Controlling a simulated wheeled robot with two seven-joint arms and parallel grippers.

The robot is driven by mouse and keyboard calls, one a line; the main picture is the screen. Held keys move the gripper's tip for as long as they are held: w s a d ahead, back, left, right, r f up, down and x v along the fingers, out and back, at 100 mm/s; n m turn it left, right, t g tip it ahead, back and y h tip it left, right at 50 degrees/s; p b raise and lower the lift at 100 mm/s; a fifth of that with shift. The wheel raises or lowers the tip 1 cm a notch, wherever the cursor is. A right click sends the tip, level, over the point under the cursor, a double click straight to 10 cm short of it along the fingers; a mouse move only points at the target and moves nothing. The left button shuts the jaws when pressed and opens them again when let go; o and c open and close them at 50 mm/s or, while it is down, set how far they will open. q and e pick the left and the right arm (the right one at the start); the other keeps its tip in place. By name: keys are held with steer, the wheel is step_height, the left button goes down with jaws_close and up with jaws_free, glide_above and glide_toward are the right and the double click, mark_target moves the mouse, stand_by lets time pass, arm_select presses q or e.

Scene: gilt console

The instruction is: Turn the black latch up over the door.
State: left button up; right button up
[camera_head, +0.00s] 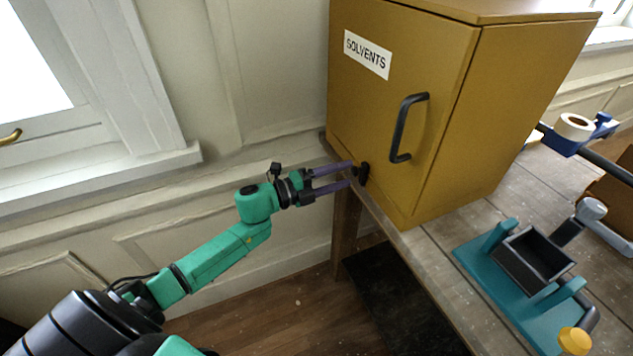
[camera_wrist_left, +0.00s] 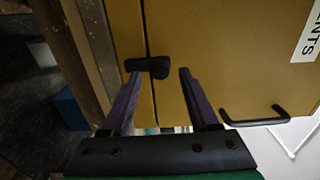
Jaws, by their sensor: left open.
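The black latch (camera_head: 362,173) is a small dark piece low on the left of the yellow cabinet's door (camera_head: 390,110). In the left wrist view the latch (camera_wrist_left: 150,66) lies across the seam between the door (camera_wrist_left: 215,50) and a narrow yellow strip of the cabinet. My left gripper (camera_head: 351,173) is at the latch with its purple fingers open. In the left wrist view the gripper (camera_wrist_left: 159,73) has one fingertip at each side of the latch; I cannot tell whether either touches it. My right gripper is not in view.
The door has a dark bar handle (camera_head: 406,127) and a SOLVENTS label (camera_head: 367,54). The cabinet stands on a wooden bench (camera_head: 449,242). A teal stand with a dark tray (camera_head: 531,262) and a tape roll (camera_head: 575,122) are at the right. A panelled wall lies behind my left arm.

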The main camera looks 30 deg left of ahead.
arm_select(q)
steer(key=b+v, duration=0.2)
steer(key=v, duration=1.1)
steer(key=shift+s, duration=0.1)
